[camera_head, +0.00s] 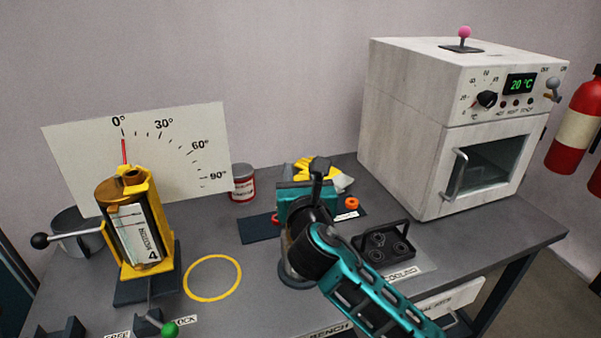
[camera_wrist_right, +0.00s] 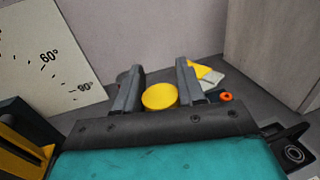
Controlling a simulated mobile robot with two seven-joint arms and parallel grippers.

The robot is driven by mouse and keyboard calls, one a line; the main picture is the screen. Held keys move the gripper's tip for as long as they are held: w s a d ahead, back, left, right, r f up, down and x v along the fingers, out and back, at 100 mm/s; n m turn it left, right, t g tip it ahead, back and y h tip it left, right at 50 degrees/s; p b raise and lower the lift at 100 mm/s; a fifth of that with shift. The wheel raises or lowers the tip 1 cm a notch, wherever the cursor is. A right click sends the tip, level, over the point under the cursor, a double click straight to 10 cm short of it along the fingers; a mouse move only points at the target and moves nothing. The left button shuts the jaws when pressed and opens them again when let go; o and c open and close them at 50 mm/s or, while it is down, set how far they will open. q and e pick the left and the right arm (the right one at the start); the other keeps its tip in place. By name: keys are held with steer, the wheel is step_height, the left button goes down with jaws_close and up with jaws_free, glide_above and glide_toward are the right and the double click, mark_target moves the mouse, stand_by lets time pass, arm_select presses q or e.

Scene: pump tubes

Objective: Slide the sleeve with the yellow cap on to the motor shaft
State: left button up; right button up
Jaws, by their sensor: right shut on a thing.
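My right gripper (camera_head: 308,200) is over the middle of the bench, partly hidden by my own right arm. In the right wrist view its two fingers (camera_wrist_right: 160,72) are shut on the sleeve, whose round yellow cap (camera_wrist_right: 160,96) shows between them. The sleeve's body is hidden. The motor (camera_head: 138,235), a cylinder with a label and a 4, stands in a yellow cradle at the left, well apart from my gripper. A small yellow and brown piece (camera_head: 131,175) is on its top; I cannot make out the shaft clearly. My left gripper is not in view.
An angle board (camera_head: 185,140) stands behind the motor, with a red pointer (camera_head: 124,151) near 0°. A yellow ring (camera_head: 212,278) marks clear bench between motor and gripper. A cooling rack (camera_head: 384,244) and white oven (camera_head: 405,130) are right.

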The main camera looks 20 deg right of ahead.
steer(key=shift+r+p, duration=0.1)
steer(key=shift+p, duration=0.3)
stand_by(1.0)
steer(key=shift+p, duration=0.5)
steer(key=shift+p, duration=0.4)
steer(key=shift+f+b, duration=0.3)
steer(key=shift+f, duration=0.2)
stand_by(0.5)
steer(key=shift+f+b, duration=0.6)
steer(key=shift+f, duration=0.35)
